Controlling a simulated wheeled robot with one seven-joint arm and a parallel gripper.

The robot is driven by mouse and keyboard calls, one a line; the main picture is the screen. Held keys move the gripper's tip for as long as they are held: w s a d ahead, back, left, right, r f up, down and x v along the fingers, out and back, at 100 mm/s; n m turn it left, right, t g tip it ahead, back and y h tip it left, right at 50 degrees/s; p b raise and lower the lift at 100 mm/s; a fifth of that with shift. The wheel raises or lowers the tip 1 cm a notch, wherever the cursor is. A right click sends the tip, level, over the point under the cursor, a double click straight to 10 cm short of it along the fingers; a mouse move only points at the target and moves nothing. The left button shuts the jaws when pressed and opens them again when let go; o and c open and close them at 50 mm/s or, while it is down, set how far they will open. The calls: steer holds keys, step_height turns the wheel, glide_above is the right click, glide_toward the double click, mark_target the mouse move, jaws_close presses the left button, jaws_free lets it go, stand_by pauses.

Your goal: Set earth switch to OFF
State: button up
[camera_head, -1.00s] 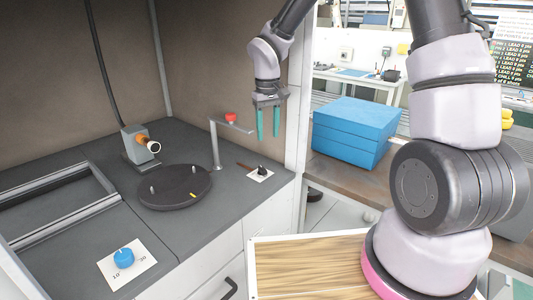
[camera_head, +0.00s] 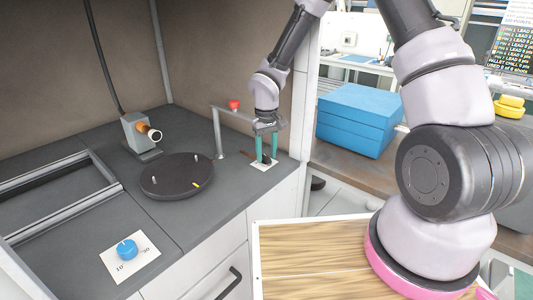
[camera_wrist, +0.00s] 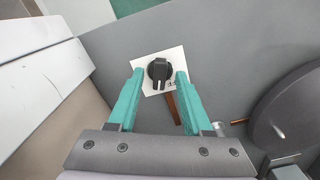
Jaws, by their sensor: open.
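The earth switch is a small black rotary knob on a white label plate (camera_head: 259,167) at the right end of the grey bench. In the wrist view the knob (camera_wrist: 159,70) shows from above on its plate (camera_wrist: 150,57), with a mark partly covered by a finger. My gripper (camera_head: 267,158) is open, pointing down over the plate. In the wrist view its two teal fingers (camera_wrist: 158,80) stand on either side of the knob, with a gap on both sides. I cannot tell the exact height of the fingertips over the plate.
A bent metal post with a red button (camera_head: 234,105) stands just left of my gripper. A brown strip (camera_wrist: 173,108) lies beside the plate.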

steer(key=shift+f, duration=0.1)
jaws_close()
stand_by(0.3)
steer(key=n, duration=0.4)
steer(key=shift+n, duration=2.6)
jaws_free()
